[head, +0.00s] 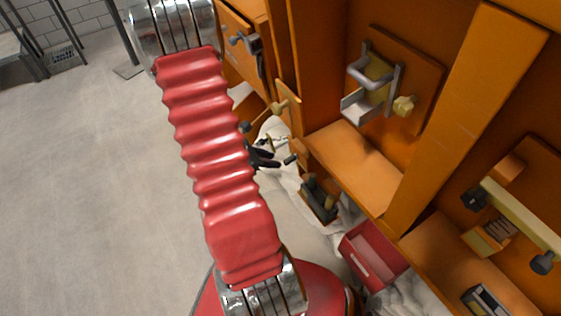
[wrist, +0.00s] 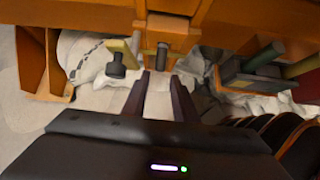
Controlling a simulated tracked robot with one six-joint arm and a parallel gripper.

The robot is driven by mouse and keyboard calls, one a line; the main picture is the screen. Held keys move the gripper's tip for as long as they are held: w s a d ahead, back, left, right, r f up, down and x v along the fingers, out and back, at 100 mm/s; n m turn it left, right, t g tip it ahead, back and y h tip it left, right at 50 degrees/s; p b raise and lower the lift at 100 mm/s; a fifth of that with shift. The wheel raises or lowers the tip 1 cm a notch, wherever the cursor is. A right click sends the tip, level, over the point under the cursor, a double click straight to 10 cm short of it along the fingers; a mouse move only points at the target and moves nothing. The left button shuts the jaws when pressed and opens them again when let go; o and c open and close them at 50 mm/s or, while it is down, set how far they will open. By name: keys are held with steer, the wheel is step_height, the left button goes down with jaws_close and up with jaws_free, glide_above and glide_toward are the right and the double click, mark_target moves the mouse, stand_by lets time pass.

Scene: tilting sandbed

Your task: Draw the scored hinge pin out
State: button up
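My gripper (wrist: 159,76) is open in the wrist view, its two dark fingers apart with nothing between them. A short dark grey pin (wrist: 162,54) sticks out of an orange wooden block just beyond the fingertips, roughly in line with the gap. It looks like the hinge pin, but I cannot make out any scoring. In the head view my gripper (head: 263,157) shows as dark fingers beside my red-sleeved arm, which partly hides it. A small dark stub (head: 290,159) lies just right of the fingers there; I cannot tell if it is the same pin.
A dark knob on a yellowish bar (wrist: 115,62) stands left of the fingers. A grey holder with green rods (wrist: 262,70) is at the right. Orange wooden frames (head: 440,130) crowd the right side. White cloth (head: 280,130) lies behind. The floor (head: 90,190) at left is clear.

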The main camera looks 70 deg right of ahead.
mark_target(284, 162)
steer(key=shift+x, duration=2.95)
jaws_close()
